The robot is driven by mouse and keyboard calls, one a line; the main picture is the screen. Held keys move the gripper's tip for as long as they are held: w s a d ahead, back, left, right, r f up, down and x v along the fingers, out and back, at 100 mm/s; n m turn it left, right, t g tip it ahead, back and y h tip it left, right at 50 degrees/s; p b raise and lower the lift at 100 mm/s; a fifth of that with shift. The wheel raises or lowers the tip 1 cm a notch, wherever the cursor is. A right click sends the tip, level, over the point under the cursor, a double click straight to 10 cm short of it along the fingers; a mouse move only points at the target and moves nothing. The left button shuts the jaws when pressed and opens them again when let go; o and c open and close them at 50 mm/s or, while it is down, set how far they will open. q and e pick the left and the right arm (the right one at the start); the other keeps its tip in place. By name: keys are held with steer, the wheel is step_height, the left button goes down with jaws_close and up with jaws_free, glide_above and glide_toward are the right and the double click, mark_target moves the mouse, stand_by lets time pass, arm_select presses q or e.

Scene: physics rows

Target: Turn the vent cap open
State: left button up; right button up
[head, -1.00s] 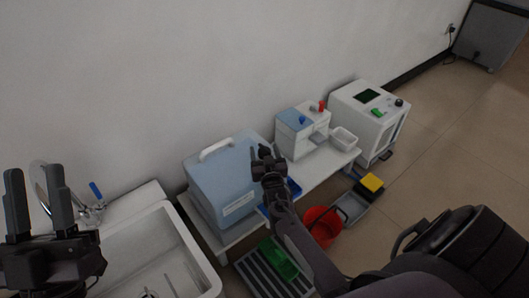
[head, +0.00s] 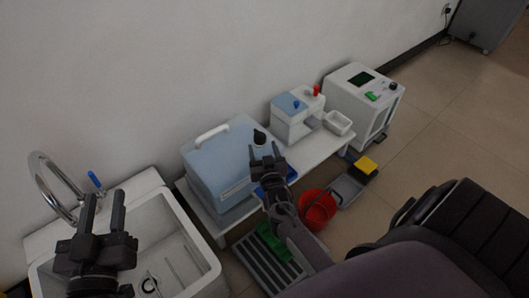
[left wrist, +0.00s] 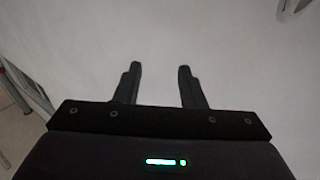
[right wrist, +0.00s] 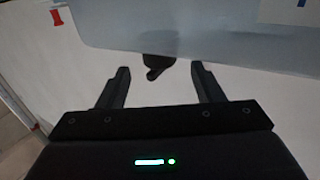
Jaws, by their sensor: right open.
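A black cap-like knob (head: 260,137), which looks like the vent cap, is at the right end of the pale blue box (head: 200,165) on the white bench. My right gripper (head: 266,160) is open and empty, just in front of this knob in the head view. In the right wrist view a dark rounded piece with a short lever (right wrist: 158,65) shows between and beyond the fingertips, apart from them, below the blue box's edge (right wrist: 200,35). How far the cap is turned cannot be told. My left gripper (head: 104,205) is open and empty above the sink.
A white sink (head: 185,235) with a curved tap (head: 45,185) is at the left. A blue-and-white device (head: 293,118), a small white tray (head: 338,123) and a white cabinet (head: 350,95) stand to the right. A red bucket (head: 318,208) is on the floor. Open floor lies right.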

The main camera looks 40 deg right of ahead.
arm_select(q)
steer(key=shift+s+d+f+g+y, duration=0.1)
steer(key=shift+f+g+y, duration=0.2)
steer(key=shift+f, duration=0.45)
steer(key=shift+s+a+f+g+y, duration=0.1)
steer(key=shift+f+g, duration=0.35)
steer(key=shift+f, duration=0.25)
steer(key=shift+s+d+f+g+y, duration=0.1)
steer(key=shift+f+g+y, duration=0.2)
steer(key=shift+f, duration=0.45)
arm_select(e)
steer(key=shift+v, duration=0.95)
